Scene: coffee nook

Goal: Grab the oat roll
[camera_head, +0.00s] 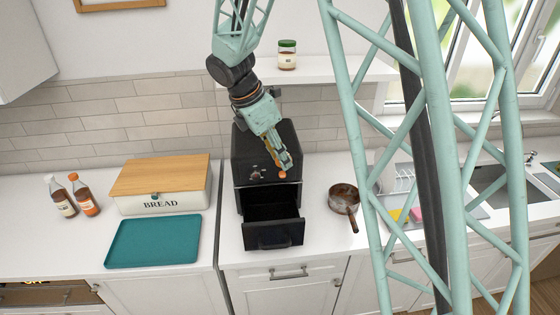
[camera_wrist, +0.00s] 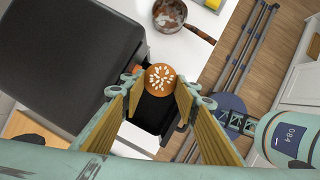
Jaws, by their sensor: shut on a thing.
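The oat roll (camera_wrist: 160,78) is a small round orange-brown roll with pale flakes on top. In the wrist view it sits between the fingertips of my gripper (camera_wrist: 157,92), which is shut on it. In the head view my gripper (camera_head: 283,165) points down in front of the black air fryer (camera_head: 265,150), and the roll (camera_head: 283,175) shows as a small orange spot at the fingertips. The roll is held above the air fryer's open drawer (camera_head: 274,235). The fingers partly hide its sides.
A teal tray (camera_head: 152,242) lies on the counter at left, in front of the bread box (camera_head: 165,203). Two bottles (camera_head: 73,196) stand farther left. A pan (camera_head: 343,198) sits right of the air fryer. A jar (camera_head: 287,55) stands on the shelf above.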

